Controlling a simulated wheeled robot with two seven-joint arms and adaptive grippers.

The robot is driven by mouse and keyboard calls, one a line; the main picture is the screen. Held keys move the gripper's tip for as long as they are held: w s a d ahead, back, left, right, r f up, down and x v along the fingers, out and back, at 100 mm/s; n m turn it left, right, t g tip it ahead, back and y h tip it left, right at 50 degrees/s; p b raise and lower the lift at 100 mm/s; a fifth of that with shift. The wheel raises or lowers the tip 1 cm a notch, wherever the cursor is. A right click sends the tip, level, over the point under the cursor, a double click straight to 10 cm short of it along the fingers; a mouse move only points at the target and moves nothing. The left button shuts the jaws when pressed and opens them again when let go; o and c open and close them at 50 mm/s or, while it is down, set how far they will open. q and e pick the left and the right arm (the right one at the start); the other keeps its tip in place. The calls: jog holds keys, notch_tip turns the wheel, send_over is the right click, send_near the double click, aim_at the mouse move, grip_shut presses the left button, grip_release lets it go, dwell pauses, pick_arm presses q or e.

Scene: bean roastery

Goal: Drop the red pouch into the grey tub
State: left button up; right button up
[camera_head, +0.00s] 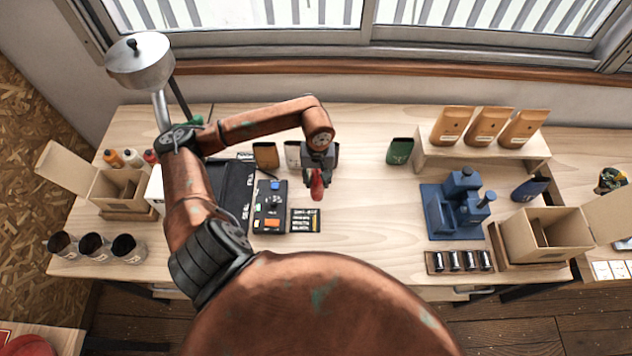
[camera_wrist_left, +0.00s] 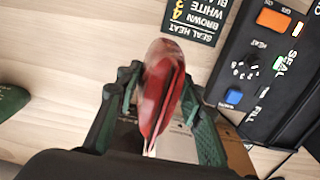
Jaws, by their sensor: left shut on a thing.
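The red pouch (camera_head: 317,188) is held over the middle of the table in the head view. My left gripper (camera_head: 319,170) points down and is shut on it. In the left wrist view the red pouch (camera_wrist_left: 163,88) stands edge-on between the two dark fingers of the left gripper (camera_wrist_left: 160,100). I cannot pick out a grey tub for certain in either view. My right gripper is not in view.
A black control panel (camera_head: 270,205) and a small label card (camera_head: 305,221) lie left of the pouch. A brown pouch (camera_head: 265,155) and a white pouch (camera_head: 292,154) stand behind. A green pouch (camera_head: 400,151) and a blue machine (camera_head: 457,210) are to the right. Bare table lies between.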

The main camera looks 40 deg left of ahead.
pick_arm(q)
jog(key=shift+w+a+f, duration=0.3)
jog(key=shift+f, duration=0.2)
jog(key=shift+w+a+f, duration=0.25)
jog(key=shift+f, duration=0.2)
notch_tip(320, 180, down, 2)
jog(key=shift+f+p, duration=0.1)
jog(key=shift+p, duration=0.5)
jog(key=shift+f, duration=0.45)
jog(key=shift+f, duration=0.1)
jog(key=shift+f, duration=0.1)
jog(key=o, duration=1.2)
